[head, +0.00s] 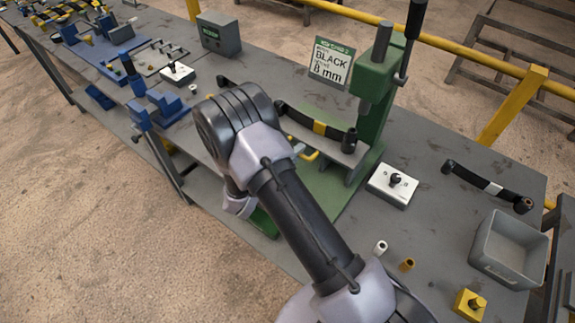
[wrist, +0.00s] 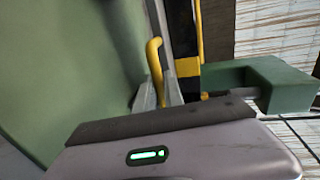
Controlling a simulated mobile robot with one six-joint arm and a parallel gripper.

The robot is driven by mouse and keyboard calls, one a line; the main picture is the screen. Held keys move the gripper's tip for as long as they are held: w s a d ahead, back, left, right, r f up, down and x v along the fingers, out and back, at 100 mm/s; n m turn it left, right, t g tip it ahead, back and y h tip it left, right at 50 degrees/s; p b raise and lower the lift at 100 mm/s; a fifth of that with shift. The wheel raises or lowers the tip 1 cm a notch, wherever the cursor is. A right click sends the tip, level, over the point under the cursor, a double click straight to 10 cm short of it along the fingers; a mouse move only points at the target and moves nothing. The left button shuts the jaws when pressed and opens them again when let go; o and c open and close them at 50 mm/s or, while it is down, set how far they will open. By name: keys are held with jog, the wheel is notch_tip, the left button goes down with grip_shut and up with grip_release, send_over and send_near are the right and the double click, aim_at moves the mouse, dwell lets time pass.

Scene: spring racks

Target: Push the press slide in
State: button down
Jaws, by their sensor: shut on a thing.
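The green press (head: 375,90) stands on the bench with a "BLACK 8 mm" sign (head: 330,62). Its grey slide (head: 350,160) sticks out at the front, under a black leaf spring (head: 295,116) with a yellow band. The slide's yellow handle (head: 311,155) shows partly behind my arm. In the wrist view, my gripper (wrist: 160,92) is shut on the yellow handle (wrist: 154,58), near its lower part. The yellow-banded spring (wrist: 188,68) shows just beyond it. In the head view my arm hides the gripper's fingers.
A green block (wrist: 265,82) is close on the right in the wrist view. A white button box (head: 392,187), a grey bin (head: 508,250), small bushings (head: 381,247) and another leaf spring (head: 487,186) sit to the press's right. Blue fixtures (head: 150,105) stand to the left.

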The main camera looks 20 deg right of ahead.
aim_at(306, 141)
jog(key=x, duration=0.2)
jog(key=r+x, duration=0.1)
jog(key=x, duration=0.1)
jog(key=shift+w+d+f, duration=0.1)
jog(key=shift+w+d, duration=0.15)
jog(key=shift+d, duration=0.05)
jog(key=c, duration=1.5)
grip_release()
jog(key=shift+w+d, duration=0.1)
jog(key=shift+d, duration=0.1)
jog(key=shift+a, duration=0.1)
jog(key=p+v, duration=0.2)
jog(key=v, duration=1.5)
jog(key=shift+a+p, duration=0.15)
jog(key=shift+p, duration=0.25)
